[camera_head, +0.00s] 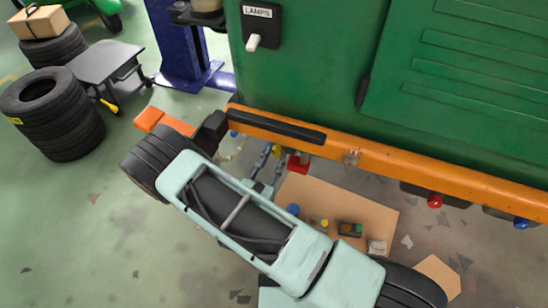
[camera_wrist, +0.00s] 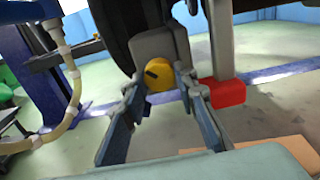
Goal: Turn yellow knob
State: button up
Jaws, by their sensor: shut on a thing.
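The yellow knob (camera_wrist: 162,76) sits below a grey block in the wrist view, with a dark mark on its face. My gripper (camera_wrist: 160,88) has one finger on each side of the knob and is shut on it. In the head view the knob (camera_head: 277,152) is a small yellow spot under the orange rail. My gripper (camera_head: 266,160) reaches in there from my pale arm. Part of the knob's rim is hidden behind the fingers.
A red block on a grey post (camera_wrist: 228,92) stands just right of the knob. A pale hose (camera_wrist: 70,85) hangs at left. The orange rail (camera_head: 390,165) runs above the work area. A cardboard sheet (camera_head: 365,205) with small items lies on the floor. Black tyres (camera_head: 55,115) stand left.

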jog(key=n+p, duration=0.1)
jog(key=n, duration=0.5)
jog(key=shift+r+n, duration=0.1)
jog(key=shift+n, duration=0.2)
jog(key=n+p, duration=0.1)
jog(key=n, duration=0.6)
jog(key=shift+p, duration=0.4)
jog(key=n, duration=0.6)
jog(key=shift+n+p, duration=0.3)
jog(key=shift+p, duration=0.1)
jog(key=n, duration=0.6)
jog(key=shift+n, duration=0.3)
jog(key=o, duration=1.2)
jog(key=shift+c, duration=0.2)
